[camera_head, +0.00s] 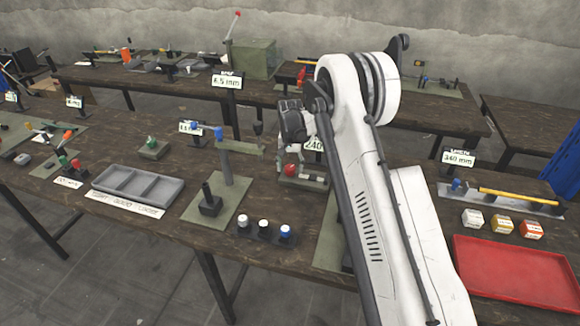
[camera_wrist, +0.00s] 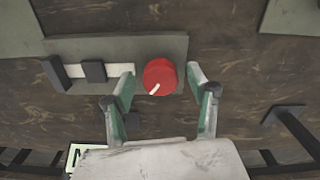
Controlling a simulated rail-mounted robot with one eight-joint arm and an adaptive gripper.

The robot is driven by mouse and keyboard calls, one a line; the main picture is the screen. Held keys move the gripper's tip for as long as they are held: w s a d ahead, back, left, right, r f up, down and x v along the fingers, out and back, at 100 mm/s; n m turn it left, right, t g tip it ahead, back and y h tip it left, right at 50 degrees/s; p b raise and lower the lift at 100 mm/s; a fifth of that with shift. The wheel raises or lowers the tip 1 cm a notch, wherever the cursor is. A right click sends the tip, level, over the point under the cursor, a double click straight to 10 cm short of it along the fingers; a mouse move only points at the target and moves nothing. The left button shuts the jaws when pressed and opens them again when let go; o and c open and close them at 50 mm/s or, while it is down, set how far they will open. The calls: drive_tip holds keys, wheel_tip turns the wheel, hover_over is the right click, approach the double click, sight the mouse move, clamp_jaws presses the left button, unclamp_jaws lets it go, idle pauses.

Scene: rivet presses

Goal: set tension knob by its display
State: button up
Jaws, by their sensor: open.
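The tension knob is a red round knob with a white pointer mark (camera_wrist: 160,74); in the wrist view its pointer aims down and slightly left. The knob also shows in the head view (camera_head: 290,169), on a small grey-green plate. My gripper (camera_wrist: 163,83) is open, with one finger on each side of the knob, apparently apart from it. In the head view my gripper (camera_head: 294,125) hangs above the knob. A display sign (camera_head: 314,145) reading "240" stands behind the knob, partly hidden by my arm. In the wrist view a sign edge (camera_wrist: 73,157) shows, unreadable.
A slider with a dark block (camera_wrist: 93,71) sits left of the knob on the same plate. In the head view, a post (camera_head: 223,155) and several small capped pieces stand left of the knob. A grey tray (camera_head: 138,186) is further left, a red tray (camera_head: 515,270) at right.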

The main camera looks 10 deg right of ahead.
drive_tip(key=c, duration=1.1)
drive_tip(key=shift+c, duration=0.2)
drive_tip(key=shift+f+b, duration=0.1)
drive_tip(key=shift+b, duration=0.3)
